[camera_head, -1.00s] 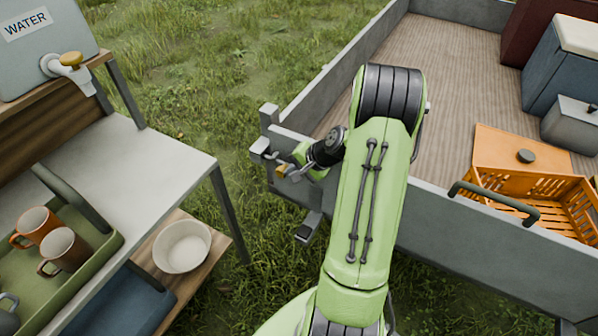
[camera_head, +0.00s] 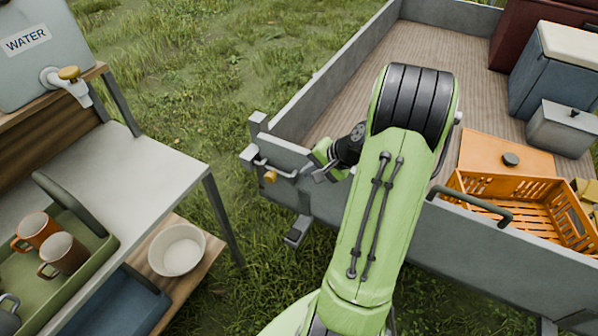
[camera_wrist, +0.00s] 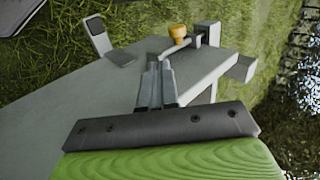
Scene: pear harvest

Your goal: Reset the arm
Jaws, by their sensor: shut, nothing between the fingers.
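My green arm rises through the middle of the head view and bends over the trailer (camera_head: 470,235). My gripper (camera_head: 318,175) is at the trailer's near left corner. Its fingers are shut and empty, and they also show together in the wrist view (camera_wrist: 157,72). A grey latch with a yellow knob (camera_head: 270,177) sits at that corner, just left of the fingertips. In the wrist view the yellow knob (camera_wrist: 178,32) lies beyond the fingertips, apart from them. Part of the trailer wall is hidden behind my arm.
An orange crate (camera_head: 520,222) stands in the trailer, with a grey box (camera_head: 560,130) and a blue cooler (camera_head: 555,75) behind. At left, a table (camera_head: 150,165) holds a green tray (camera_head: 100,245) with mugs. A white bowl (camera_head: 178,250) is on the lower shelf. Grass separates table and trailer.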

